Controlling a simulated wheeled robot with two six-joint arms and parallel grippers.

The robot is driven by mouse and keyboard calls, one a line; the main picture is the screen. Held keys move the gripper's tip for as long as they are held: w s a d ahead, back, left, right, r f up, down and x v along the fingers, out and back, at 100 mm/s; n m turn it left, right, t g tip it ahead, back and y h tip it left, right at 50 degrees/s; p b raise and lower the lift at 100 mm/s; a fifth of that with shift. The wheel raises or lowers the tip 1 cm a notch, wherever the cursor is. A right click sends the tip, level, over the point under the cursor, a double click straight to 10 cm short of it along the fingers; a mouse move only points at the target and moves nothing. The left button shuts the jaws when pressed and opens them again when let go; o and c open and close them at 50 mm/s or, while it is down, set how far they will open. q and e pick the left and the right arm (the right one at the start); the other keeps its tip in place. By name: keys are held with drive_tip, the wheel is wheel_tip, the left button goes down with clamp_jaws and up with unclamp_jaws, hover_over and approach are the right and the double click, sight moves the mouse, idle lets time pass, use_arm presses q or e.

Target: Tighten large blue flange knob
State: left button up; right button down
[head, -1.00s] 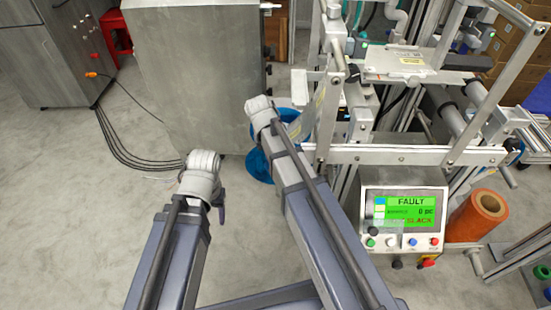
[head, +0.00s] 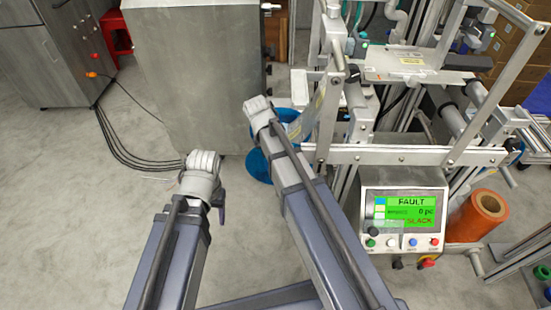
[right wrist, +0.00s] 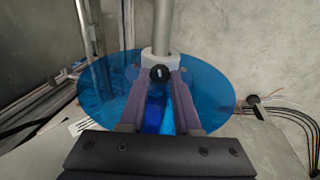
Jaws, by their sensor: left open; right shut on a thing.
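The large blue flange is a see-through blue disc (right wrist: 212,98) in the right wrist view; in the head view part of it (head: 258,166) shows behind my right arm. Its small black knob (right wrist: 160,73), with a white mark, sits at the disc's middle before a pale collar and a grey shaft. My right gripper (right wrist: 160,78) is shut on the knob, one purple finger on each side. In the head view the right gripper is hidden behind its wrist. My left gripper (head: 220,197) is open, away from the flange; only a dark finger shows below its wrist.
The machine frame (head: 400,155) stands right of my right arm. Its control panel (head: 405,215) shows FAULT on a green screen. An orange roll (head: 480,215) is beside it. A grey metal cabinet (head: 195,75) stands behind the arms. Cables (head: 115,145) lie on the floor at left.

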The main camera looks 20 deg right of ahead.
drive_tip(key=shift+m, duration=1.4)
drive_tip(key=c, duration=0.9)
unclamp_jaws()
drive_tip(key=shift+r, duration=0.15)
drive_tip(key=p+v, duration=0.7)
drive_tip(key=shift+a+r, duration=0.2)
drive_tip(key=shift+r, duration=0.05)
